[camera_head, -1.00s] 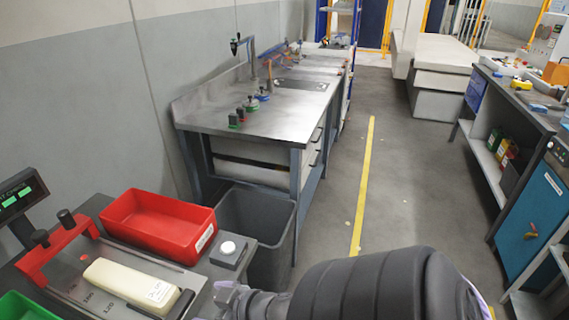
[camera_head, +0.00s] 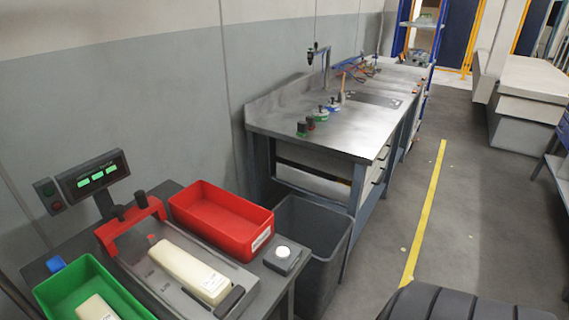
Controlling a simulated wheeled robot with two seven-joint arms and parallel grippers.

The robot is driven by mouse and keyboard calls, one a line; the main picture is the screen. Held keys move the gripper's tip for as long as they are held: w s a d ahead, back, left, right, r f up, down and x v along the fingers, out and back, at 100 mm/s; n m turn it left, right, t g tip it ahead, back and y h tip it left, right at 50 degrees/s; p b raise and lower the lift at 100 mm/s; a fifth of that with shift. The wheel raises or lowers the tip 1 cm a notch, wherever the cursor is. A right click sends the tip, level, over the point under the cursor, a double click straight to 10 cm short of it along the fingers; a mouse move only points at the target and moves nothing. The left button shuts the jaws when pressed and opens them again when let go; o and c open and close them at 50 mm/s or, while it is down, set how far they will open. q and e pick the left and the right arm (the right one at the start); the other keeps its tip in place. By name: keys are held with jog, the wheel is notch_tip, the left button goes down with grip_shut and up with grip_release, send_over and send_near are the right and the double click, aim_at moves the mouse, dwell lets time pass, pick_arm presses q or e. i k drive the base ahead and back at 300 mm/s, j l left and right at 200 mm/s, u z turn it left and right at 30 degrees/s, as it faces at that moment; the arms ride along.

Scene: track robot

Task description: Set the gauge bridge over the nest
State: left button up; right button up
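The red gauge bridge (camera_head: 130,221), with two dark knobs on top, stands across the far left end of the grey fixture plate. A cream block (camera_head: 188,270) with a white label lies lengthwise on the plate, in what looks like the nest (camera_head: 232,301). A dark stop sits at the block's near right end. The bridge is beside the block's far end, not over its middle. Neither gripper shows. A dark ribbed arm part of mine fills the bottom right corner.
A red bin (camera_head: 222,222) stands behind the fixture, and a green bin (camera_head: 80,283) holding a cream block stands at left. A display (camera_head: 94,174) shows green readouts. A white-button box (camera_head: 283,257) sits at the bench's right edge, beside a grey waste bin (camera_head: 318,260).

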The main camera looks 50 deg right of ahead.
aim_at(123, 219)
jog(key=i+l, duration=0.1)
jog(key=l, duration=0.5)
jog(key=i+l+u, duration=0.1)
jog(key=l, duration=1.1)
jog(key=i+u, duration=0.05)
jog(key=i, duration=0.05)
